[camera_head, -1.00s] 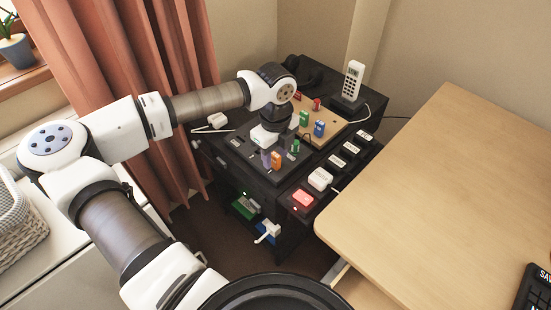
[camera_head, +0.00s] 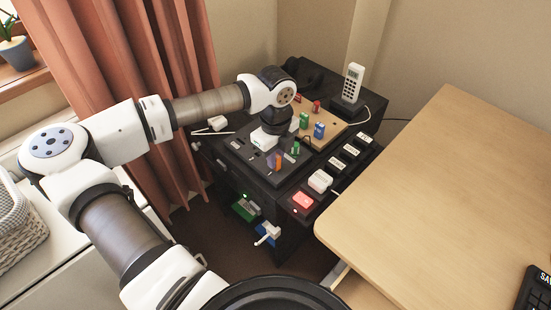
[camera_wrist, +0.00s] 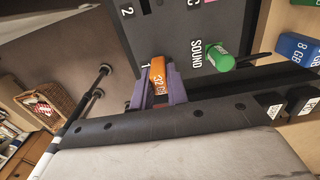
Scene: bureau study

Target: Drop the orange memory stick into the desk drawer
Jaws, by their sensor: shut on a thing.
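The orange memory stick (camera_wrist: 165,76), lettered with 32 and GB, stands at the front edge of a black panel (camera_wrist: 192,24) in the wrist view. My gripper (camera_wrist: 158,92) has its purple fingers shut on the stick, one on each side. In the head view the orange stick (camera_head: 278,160) shows small beside a purple finger (camera_head: 269,162). I cannot tell whether its lower end is still in the panel. A pale wooden part (camera_head: 362,291) shows under the desk's near edge; I cannot tell whether it is the drawer.
A green stick (camera_wrist: 218,56) stands close beside my gripper, near the word SOUND. A blue stick (camera_wrist: 300,48) stands farther right. The wooden desk (camera_head: 450,190) is mostly bare.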

